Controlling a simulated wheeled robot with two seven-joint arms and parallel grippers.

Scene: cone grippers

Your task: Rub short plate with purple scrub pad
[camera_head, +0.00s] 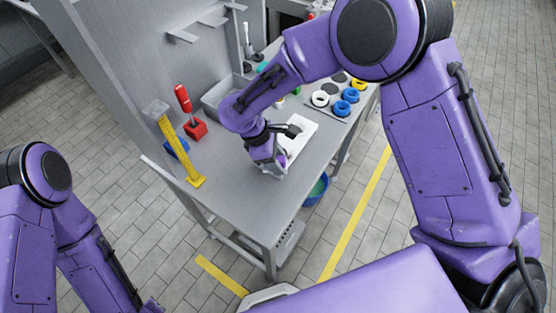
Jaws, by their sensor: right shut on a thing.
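My right gripper (277,166) is low over the workbench, at the near left edge of a white flat plate (304,130). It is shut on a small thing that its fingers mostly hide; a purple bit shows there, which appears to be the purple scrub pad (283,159). I cannot tell whether the pad touches the plate. A dark piece shows over the plate, and I cannot tell whether it is part of my gripper. My left arm shows at the lower left, but its gripper is not in view.
The grey workbench (235,190) is clear at its near end. A yellow upright bracket (178,150) and a red-handled tool in a red block (195,128) stand at left. A grey bin (222,93) is behind my arm. Blue and white rings (341,108) lie at the far right.

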